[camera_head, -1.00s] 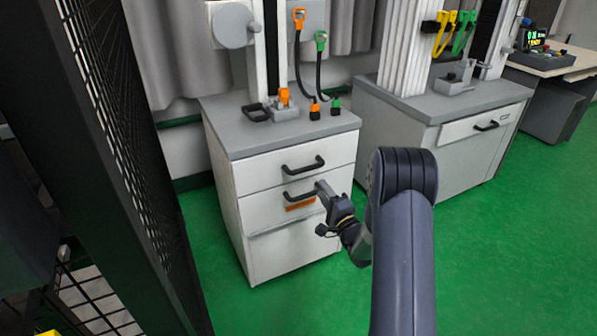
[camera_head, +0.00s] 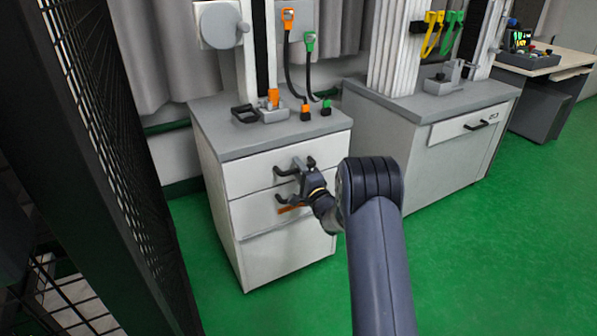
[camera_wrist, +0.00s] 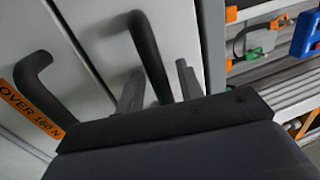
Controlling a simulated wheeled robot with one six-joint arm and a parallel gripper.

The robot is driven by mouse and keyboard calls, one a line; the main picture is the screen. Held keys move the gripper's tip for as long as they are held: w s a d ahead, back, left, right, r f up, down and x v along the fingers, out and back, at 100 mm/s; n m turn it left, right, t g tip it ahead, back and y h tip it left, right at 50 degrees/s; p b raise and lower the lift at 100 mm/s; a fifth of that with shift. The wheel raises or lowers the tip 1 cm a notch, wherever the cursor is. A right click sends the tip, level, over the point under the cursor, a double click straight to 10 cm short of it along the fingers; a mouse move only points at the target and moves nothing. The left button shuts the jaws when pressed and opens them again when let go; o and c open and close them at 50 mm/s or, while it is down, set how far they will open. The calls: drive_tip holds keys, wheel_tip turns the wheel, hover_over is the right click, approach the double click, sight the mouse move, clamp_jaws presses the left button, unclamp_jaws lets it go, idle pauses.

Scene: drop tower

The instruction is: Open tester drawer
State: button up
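The tester cabinet (camera_head: 225,180) is white with a grey top, and its drawers look shut. The upper drawer handle (camera_head: 280,172) is a dark bar, partly hidden by my gripper (camera_head: 303,165). In the wrist view this handle (camera_wrist: 146,45) stands between the two fingers of my gripper (camera_wrist: 160,76). The fingers are apart, with a gap on the right side; the left one looks close to the bar. The lower handle (camera_wrist: 38,80), beside an orange label (camera_wrist: 28,108) reading "OVER 160 N", is to the left, outside the fingers.
A black mesh fence (camera_head: 110,130) stands close on the left. A second grey-topped cabinet (camera_head: 455,150) stands to the right, with a desk (camera_head: 550,65) beyond. Orange and green connectors on cables hang above the tester cabinet. The green floor (camera_head: 470,260) in front is clear.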

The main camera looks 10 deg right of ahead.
drive_tip(key=shift+c, duration=0.4)
clamp_jaws()
